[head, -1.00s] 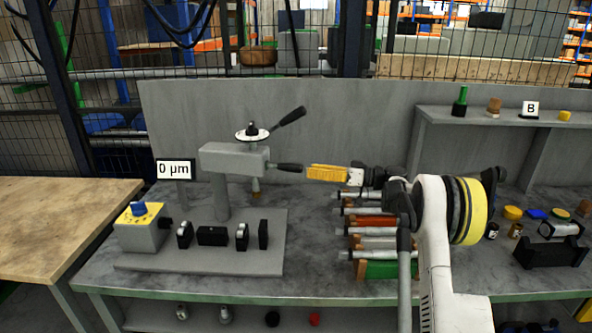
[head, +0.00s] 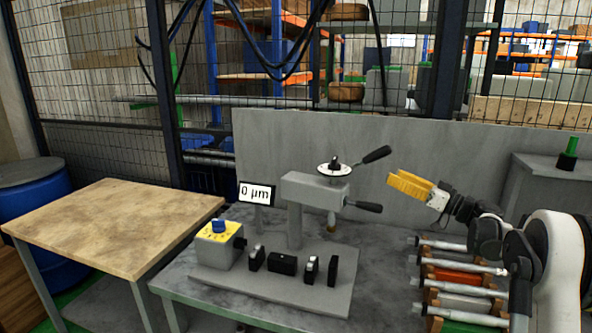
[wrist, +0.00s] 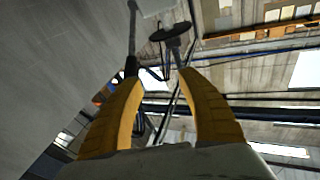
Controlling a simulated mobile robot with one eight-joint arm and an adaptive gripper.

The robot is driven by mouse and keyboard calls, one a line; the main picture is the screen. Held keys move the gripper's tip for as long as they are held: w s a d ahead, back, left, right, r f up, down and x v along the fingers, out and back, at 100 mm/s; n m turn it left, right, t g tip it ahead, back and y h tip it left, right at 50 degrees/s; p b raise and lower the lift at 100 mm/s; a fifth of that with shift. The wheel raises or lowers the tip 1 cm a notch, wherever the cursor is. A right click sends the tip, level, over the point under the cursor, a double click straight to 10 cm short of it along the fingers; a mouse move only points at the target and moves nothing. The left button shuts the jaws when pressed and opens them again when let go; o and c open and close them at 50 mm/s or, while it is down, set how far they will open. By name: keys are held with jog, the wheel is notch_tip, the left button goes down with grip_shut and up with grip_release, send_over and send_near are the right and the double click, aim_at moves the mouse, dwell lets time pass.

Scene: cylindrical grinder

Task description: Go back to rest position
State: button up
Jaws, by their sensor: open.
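My gripper (head: 399,187) has yellow fingers and is raised above the bench, just right of the grinder's levers. It is apart from them, pointing up and to the left. In the wrist view its two fingers (wrist: 156,78) are spread with nothing between them. The grinder (head: 318,190) is a grey machine with a column, a round white dial and two black-handled levers. The upper lever (head: 376,155) slants up to the right. The lower lever (head: 367,207) points right, nearly level.
A "0 µm" display (head: 257,193) and a yellow-topped control box (head: 219,242) stand left of the grinder. Several grey cylindrical tools lie in a rack (head: 440,312) below my arm. A wooden table (head: 115,225) is at left. A grey panel (head: 420,150) stands behind the bench.

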notch_tip(320, 180, up, 12)
jog(key=a+m+t+h, duration=0.2)
jog(key=m+t+h, duration=0.1)
jog(key=t+h, duration=0.2)
jog(key=s+d+r+m+t+h, duration=0.1)
jog(key=s+r+m+t+h, duration=0.1)
jog(key=s+r+m+h, duration=0.55)
jog(key=s+a+f+n+g, duration=0.1)
jog(key=s+a+f+g, duration=0.3)
jog(key=s+f, duration=0.7)
jog(key=s+a+f+n+g+h, duration=0.1)
jog(key=s+a+f+g, duration=0.4)
jog(key=s+f, duration=0.6)
jog(key=s+a+f+n+g, duration=0.1)
jog(key=s+a+f+g, duration=0.3)
jog(key=s+f, duration=0.7)
jog(key=s+g, duration=0.1)
jog(key=s, duration=0.4)
jog(key=shift+a+h, duration=0.15)
jog(key=shift+h, duration=0.2)
